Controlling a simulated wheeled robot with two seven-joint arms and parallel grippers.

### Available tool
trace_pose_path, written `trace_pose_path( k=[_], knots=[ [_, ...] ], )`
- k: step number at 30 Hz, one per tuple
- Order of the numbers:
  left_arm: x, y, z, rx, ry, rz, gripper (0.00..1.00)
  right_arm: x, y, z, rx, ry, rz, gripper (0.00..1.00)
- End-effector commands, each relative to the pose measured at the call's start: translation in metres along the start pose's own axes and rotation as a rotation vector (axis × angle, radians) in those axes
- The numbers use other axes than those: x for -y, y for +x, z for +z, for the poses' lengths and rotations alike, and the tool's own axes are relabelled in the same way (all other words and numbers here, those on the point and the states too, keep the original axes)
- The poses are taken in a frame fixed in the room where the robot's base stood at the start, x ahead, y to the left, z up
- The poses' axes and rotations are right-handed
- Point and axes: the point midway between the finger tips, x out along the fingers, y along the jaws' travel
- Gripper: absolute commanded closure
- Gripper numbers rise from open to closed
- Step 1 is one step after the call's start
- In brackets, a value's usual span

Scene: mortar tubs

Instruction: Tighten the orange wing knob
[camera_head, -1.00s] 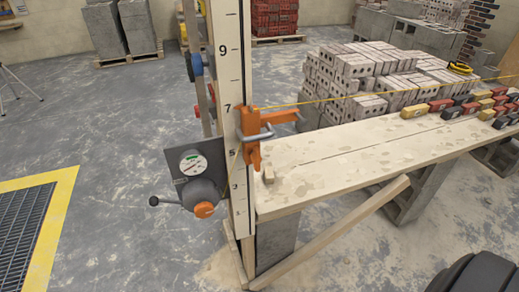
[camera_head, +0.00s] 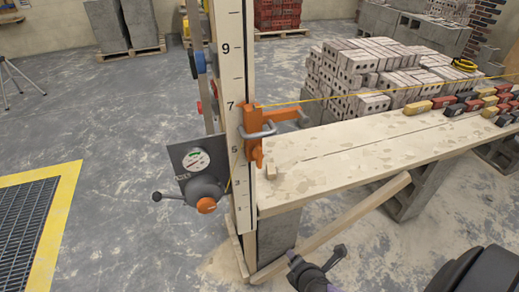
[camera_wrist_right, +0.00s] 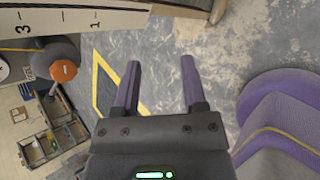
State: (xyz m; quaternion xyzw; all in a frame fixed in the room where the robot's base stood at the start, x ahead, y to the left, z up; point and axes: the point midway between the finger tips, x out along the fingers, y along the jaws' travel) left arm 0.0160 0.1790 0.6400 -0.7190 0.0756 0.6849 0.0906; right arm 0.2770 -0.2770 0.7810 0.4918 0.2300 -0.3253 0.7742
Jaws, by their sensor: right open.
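An orange knob (camera_head: 206,205) sits on the front of a grey round housing with a dial (camera_head: 195,160) and a black-tipped lever, beside the numbered upright board (camera_head: 232,110). The knob also shows at the left of the right wrist view (camera_wrist_right: 63,70); its wing shape is not clear. An orange clamp (camera_head: 252,135) with a grey bar grips the board higher up. My right gripper (camera_head: 316,262) is low at the bottom of the head view, right of and below the knob and well apart from it. Its fingers are open with nothing between them (camera_wrist_right: 160,66).
A wooden plank bench (camera_head: 350,155) on grey blocks extends right, with a slanted wooden brace (camera_head: 340,225) near my right gripper. A yellow string runs from the clamp. Brick stacks (camera_head: 370,75) stand behind. A yellow-edged floor grate (camera_head: 30,220) lies left.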

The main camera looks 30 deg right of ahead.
Motion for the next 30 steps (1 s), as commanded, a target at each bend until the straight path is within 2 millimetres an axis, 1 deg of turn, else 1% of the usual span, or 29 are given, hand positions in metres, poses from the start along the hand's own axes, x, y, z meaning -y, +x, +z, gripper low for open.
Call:
trace_pose_path(
  k=[1,2,3,4,6,7,9,11,14,18,21,25,30],
  knots=[
    [0.001,-0.004,-0.001,-0.002,0.0,-0.001,1.0,-0.059,-0.01,0.028,0.09,-0.243,0.147,0.46],
    [0.001,-0.005,-0.001,-0.002,0.0,-0.001,1.0,-0.091,-0.019,0.042,0.161,-0.393,0.226,0.46],
    [0.001,-0.006,-0.002,-0.003,0.0,-0.002,1.0,-0.13,-0.034,0.057,0.261,-0.565,0.312,0.46],
    [0.001,-0.007,-0.002,-0.003,-0.001,-0.002,1.0,-0.153,-0.046,0.066,0.335,-0.672,0.363,0.46],
    [0.001,-0.008,-0.002,-0.002,-0.002,-0.003,1.0,-0.194,-0.072,0.08,0.481,-0.852,0.444,0.46],
    [0.001,-0.008,-0.001,-0.001,-0.002,-0.003,1.0,-0.205,-0.081,0.083,0.528,-0.902,0.466,0.46],
    [0.001,-0.008,-0.001,0.0,-0.003,-0.003,1.0,-0.221,-0.092,0.088,0.598,-0.97,0.493,0.46],
    [0.0,-0.007,-0.001,0.001,-0.004,-0.001,1.0,-0.229,-0.091,0.091,0.62,-0.991,0.498,0.46],
    [-0.001,-0.004,0.0,0.002,-0.005,0.001,1.0,-0.242,-0.075,0.096,0.623,-0.99,0.498,0.46],
    [-0.003,0.002,0.0,0.003,-0.007,0.004,1.0,-0.262,-0.049,0.104,0.618,-0.988,0.497,0.46],
    [-0.004,0.005,0.0,0.003,-0.006,0.005,1.0,-0.274,-0.035,0.108,0.615,-0.988,0.496,0.46],
    [-0.004,0.008,0.0,0.001,-0.004,0.007,1.0,-0.282,-0.025,0.111,0.613,-0.988,0.496,0.46],
    [-0.003,0.008,-0.001,-0.002,-0.002,0.005,1.0,-0.286,-0.022,0.113,0.611,-0.987,0.496,0.46]
  ],
)
